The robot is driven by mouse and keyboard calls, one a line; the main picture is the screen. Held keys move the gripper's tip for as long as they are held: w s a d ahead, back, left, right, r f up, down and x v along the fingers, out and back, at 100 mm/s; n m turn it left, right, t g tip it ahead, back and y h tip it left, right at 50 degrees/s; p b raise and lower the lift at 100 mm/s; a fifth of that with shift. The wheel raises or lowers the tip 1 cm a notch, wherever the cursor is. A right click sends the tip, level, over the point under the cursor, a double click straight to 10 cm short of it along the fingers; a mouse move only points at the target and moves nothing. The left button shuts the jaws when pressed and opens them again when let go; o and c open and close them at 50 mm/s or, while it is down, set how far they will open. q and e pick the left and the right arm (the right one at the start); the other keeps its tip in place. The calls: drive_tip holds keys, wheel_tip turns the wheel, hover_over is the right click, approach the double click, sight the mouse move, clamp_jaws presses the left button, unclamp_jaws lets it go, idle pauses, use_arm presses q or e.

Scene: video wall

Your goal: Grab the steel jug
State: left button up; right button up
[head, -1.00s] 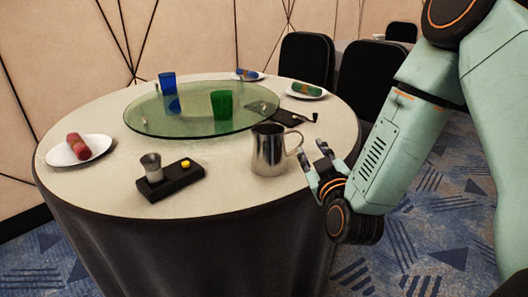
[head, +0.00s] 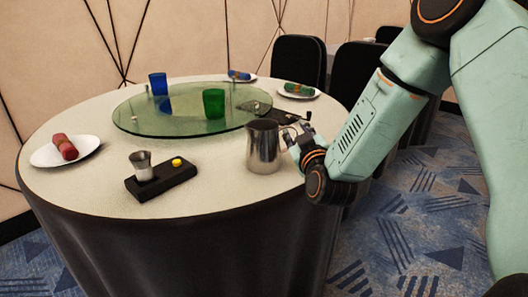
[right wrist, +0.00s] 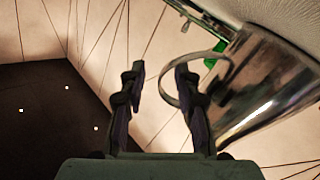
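The steel jug (head: 263,147) stands upright near the right edge of the round table, its handle on the right. My right gripper (head: 297,133) is at the handle side of the jug, in front of the handle in part. In the right wrist view, the jug (right wrist: 268,88) is at the right and looks tilted by the camera angle. There my right gripper (right wrist: 160,70) is open, with the outer curve of the handle (right wrist: 163,92) showing between its fingers. I cannot tell whether the fingers touch it. My left gripper is not in view.
A green glass turntable (head: 185,122) holds a blue glass (head: 158,84) and a green glass (head: 213,103). A small metal cup (head: 141,165) stands on a black tray (head: 160,183) left of the jug. Plates with rolled napkins (head: 65,147) lie around the table.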

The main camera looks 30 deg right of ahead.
clamp_jaws()
idle(0.7)
